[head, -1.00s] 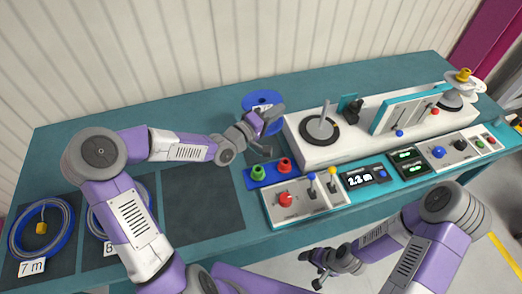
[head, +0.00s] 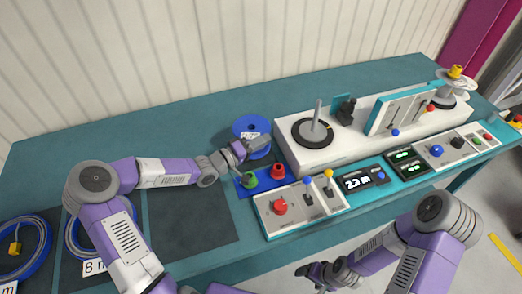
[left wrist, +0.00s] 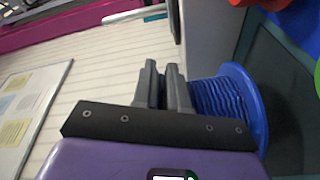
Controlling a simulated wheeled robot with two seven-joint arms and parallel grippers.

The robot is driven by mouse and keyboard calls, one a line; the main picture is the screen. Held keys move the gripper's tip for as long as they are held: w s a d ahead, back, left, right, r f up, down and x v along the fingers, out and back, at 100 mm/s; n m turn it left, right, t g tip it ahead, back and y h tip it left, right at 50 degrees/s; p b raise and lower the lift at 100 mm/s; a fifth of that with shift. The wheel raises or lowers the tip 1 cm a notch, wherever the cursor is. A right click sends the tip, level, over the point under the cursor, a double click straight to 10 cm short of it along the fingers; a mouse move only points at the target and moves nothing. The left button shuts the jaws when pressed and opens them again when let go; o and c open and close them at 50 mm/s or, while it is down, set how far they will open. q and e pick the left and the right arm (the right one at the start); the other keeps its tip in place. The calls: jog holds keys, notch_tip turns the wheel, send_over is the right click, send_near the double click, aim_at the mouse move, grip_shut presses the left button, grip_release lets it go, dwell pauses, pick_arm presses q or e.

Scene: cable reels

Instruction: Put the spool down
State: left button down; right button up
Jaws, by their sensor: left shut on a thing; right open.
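The blue spool (head: 251,127) is beside the white console's left end, behind the red and green knobs. It shows its round flange with a central hole. My left gripper (head: 242,151) is shut on the spool at its near side and partly hides it. In the left wrist view the spool (left wrist: 232,98), with blue line wound on it, is right against the two nearly closed fingers (left wrist: 164,85). I cannot tell whether the spool touches the table. My right gripper (head: 312,272) is open and empty, low in front of the bench edge.
The white console (head: 300,155) with levers stands right of the spool. A blue block carries a green knob (head: 249,180) and a red knob (head: 277,171). A control panel (head: 281,207) is in front. Coiled blue cables (head: 25,247) lie at left. The teal table (head: 130,135) is clear behind my left arm.

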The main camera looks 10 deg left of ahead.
pick_arm(q)
jog(key=shift+f+b, duration=0.55)
jog(key=shift+f, duration=1.05)
jog(key=shift+f, duration=0.1)
jog(key=c, duration=1.2)
grip_release()
jog(key=shift+o, duration=0.2)
jog(key=shift+a+f, duration=0.1)
jog(key=p+v, duration=0.3)
jog(key=v, duration=0.9)
